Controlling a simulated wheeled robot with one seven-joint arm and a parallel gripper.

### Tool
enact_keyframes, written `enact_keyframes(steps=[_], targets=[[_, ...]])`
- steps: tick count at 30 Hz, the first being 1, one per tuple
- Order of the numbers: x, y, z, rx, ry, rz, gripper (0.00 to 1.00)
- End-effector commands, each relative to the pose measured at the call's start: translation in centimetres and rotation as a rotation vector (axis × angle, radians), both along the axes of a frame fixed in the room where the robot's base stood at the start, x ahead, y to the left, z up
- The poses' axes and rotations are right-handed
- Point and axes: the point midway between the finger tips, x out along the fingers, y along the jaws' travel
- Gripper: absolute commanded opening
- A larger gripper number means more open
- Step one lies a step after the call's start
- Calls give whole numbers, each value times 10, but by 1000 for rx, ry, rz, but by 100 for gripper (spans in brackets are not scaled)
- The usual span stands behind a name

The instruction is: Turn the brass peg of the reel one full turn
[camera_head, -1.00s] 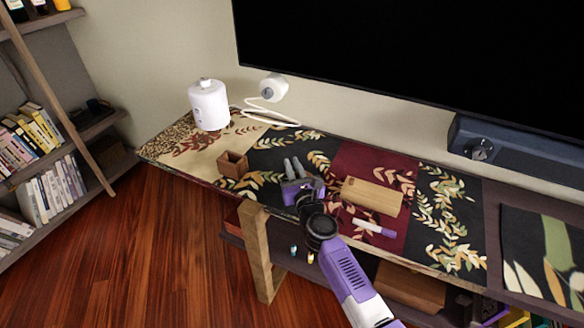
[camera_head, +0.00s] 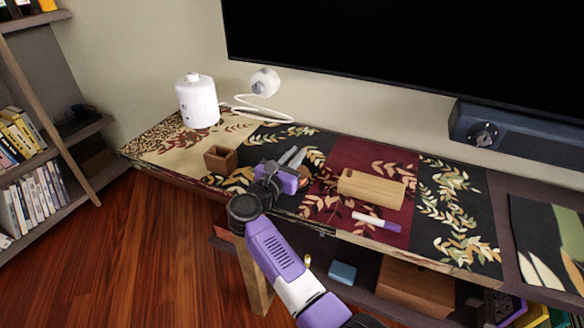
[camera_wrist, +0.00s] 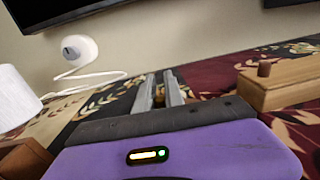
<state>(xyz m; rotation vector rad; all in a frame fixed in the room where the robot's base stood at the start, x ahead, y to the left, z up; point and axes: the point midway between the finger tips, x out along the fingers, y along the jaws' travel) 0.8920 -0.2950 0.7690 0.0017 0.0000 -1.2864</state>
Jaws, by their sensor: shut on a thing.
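My gripper (camera_head: 295,157) is low over the left-middle of the patterned bench top, its two grey fingers pointing away towards the wall. In the wrist view the fingers (camera_wrist: 172,90) are close together, with a small brass-coloured piece, apparently the brass peg (camera_wrist: 159,95), between them. My gripper is shut on it. An orange-brown rounded thing, perhaps part of the reel (camera_head: 305,178), shows just right of my gripper. My gripper hides most of it, so I cannot tell how far the peg has turned.
A wooden block with a small knob (camera_head: 372,189) lies right of my gripper, a purple-and-white marker (camera_head: 377,221) in front of it. A small brown open box (camera_head: 221,160) stands left. A white canister (camera_head: 197,101) and a corded white device (camera_head: 265,82) stand behind.

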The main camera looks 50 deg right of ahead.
Motion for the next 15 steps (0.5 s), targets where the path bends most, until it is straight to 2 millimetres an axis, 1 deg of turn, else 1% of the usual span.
enact_keyframes(steps=[1,15], targets=[[1,0,-8,0,-3,-36,0],[-11,-9,-10,2,-2,-359,0]])
